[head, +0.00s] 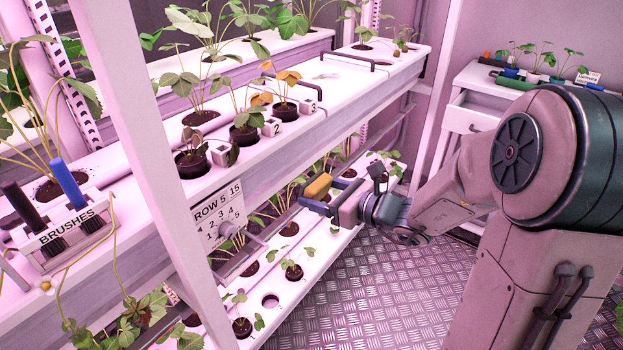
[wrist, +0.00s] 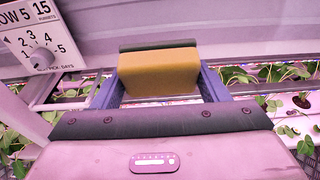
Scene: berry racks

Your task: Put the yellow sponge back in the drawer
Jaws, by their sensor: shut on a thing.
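The yellow sponge (head: 318,186) is held between the fingers of my gripper (head: 331,197), in front of the planted rack. In the wrist view the sponge (wrist: 158,72) sits between the two blue fingers of my gripper (wrist: 158,92), with a dark layer along its far top edge. My gripper is shut on it. A drawer (head: 470,118) with a small dark handle is in the white cabinet at the right back. It appears partly open; its inside is mostly hidden.
The rack (head: 290,135) with potted plants runs along the left. A row sign with a knob (head: 218,212) hangs close to my gripper. A brushes holder (head: 70,235) is at the far left. Small pots and tools stand on the cabinet top (head: 480,75). The metal floor (head: 380,290) is clear.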

